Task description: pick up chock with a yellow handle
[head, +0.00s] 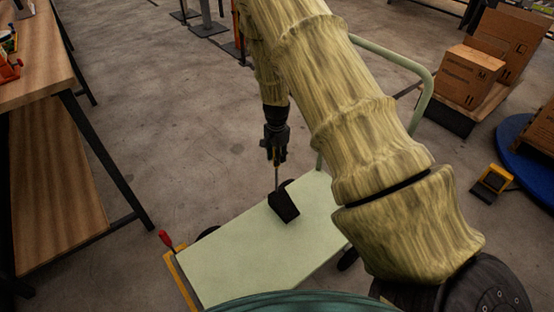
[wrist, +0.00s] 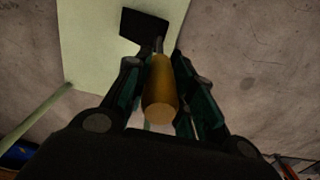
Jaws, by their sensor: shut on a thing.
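The chock is a black wedge (head: 284,206) on a thin rod with a yellow handle. My gripper (head: 276,157) is above the wedge, shut on the handle. In the wrist view the yellow-brown handle (wrist: 160,90) sits between my gripper's fingers (wrist: 158,75), and the black wedge (wrist: 143,25) shows beyond it. In the head view the wedge looks tilted over the pale green platform of a cart (head: 235,250). I cannot tell whether it touches the platform. The fingers hide part of the handle in the head view.
The cart has a green rail (head: 424,100) at right. A red-handled thing (head: 166,239) is at its left edge. A wooden workbench (head: 32,60) stands at left, cardboard boxes (head: 468,78) at right. A yellow-and-black object (head: 492,181) lies on the floor near a blue disc (head: 515,160).

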